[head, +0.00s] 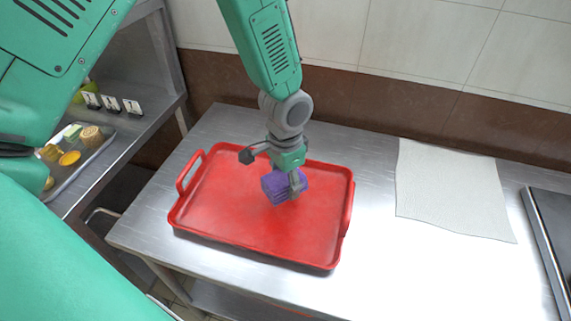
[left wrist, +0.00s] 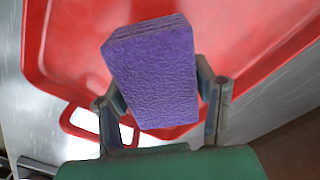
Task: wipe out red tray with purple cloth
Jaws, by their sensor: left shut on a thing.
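The red tray (head: 232,221) lies on the steel table, with a raised rim and a handle at each short end. My left gripper (head: 286,186) is over the right half of the tray, shut on the folded purple cloth (head: 275,187). The cloth also shows in the left wrist view (left wrist: 155,75), between the two fingers, with the red tray (left wrist: 75,45) behind it. I cannot tell whether the cloth touches the tray floor. Pale smudges show on the tray floor. My right gripper is not in view.
A white cloth or paper sheet (head: 445,190) lies flat on the steel table (head: 370,260) to the right. A dark-edged metal item (head: 553,235) is at the right edge. A shelf at left holds a food tray (head: 85,165) and small cards (head: 112,103). A tiled wall stands behind.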

